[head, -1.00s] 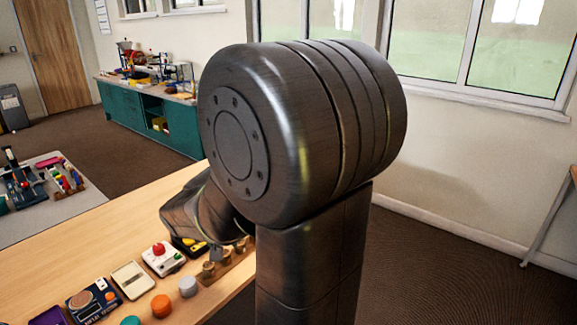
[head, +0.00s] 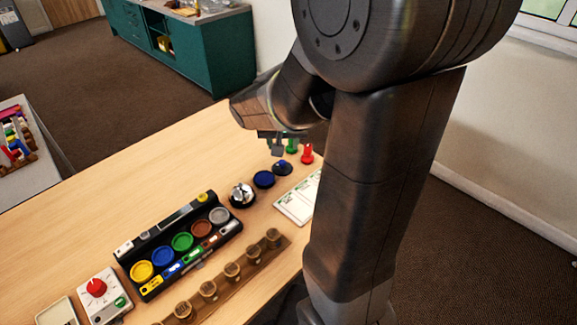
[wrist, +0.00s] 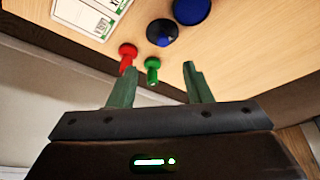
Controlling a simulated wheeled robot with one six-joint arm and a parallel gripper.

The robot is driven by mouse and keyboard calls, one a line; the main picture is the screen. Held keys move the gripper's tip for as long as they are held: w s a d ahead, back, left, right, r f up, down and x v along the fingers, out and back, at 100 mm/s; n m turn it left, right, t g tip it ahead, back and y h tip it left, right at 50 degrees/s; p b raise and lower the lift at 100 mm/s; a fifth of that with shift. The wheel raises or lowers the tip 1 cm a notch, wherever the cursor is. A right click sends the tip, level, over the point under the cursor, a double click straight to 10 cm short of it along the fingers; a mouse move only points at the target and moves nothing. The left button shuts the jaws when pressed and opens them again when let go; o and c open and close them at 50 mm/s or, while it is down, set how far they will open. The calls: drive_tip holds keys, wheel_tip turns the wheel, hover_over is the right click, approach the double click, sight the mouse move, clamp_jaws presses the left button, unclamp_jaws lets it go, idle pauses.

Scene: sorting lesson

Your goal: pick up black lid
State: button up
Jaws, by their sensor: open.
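A dark, near-black round lid (head: 283,170) lies on the wooden table, with a blue knob or peg on its middle. It also shows at the top of the wrist view (wrist: 174,40), ahead of the fingertips and apart from them. My gripper (wrist: 159,70) is open and empty, its green fingers spread. In the head view my gripper (head: 278,146) hangs just beyond the lid, partly hidden by my arm. A green peg (wrist: 152,70) shows between the fingers and a red peg (wrist: 128,56) by the left fingertip; I cannot tell their height gap.
A blue disc (head: 263,180) lies beside the lid. A silver bell (head: 242,194), a black tray of coloured discs (head: 167,249) and a wooden knobbed strip (head: 254,254) stand nearer. A white card (head: 297,202) lies right of the bell. The table's left part is clear.

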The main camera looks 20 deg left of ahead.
drive_tip(key=b, duration=0.1)
approach(282, 161)
wheel_tip(282, 161, down, 2)
drive_tip(key=shift+w+b+x, duration=0.1)
drive_tip(key=shift+b+x, duration=0.15)
drive_tip(key=shift+x, duration=1.45)
drive_tip(key=shift+w+b+x, duration=0.15)
drive_tip(key=shift+b+x, duration=0.1)
drive_tip(key=shift+x, duration=1.45)
drive_tip(key=shift+a+r, duration=0.1)
clamp_jaws()
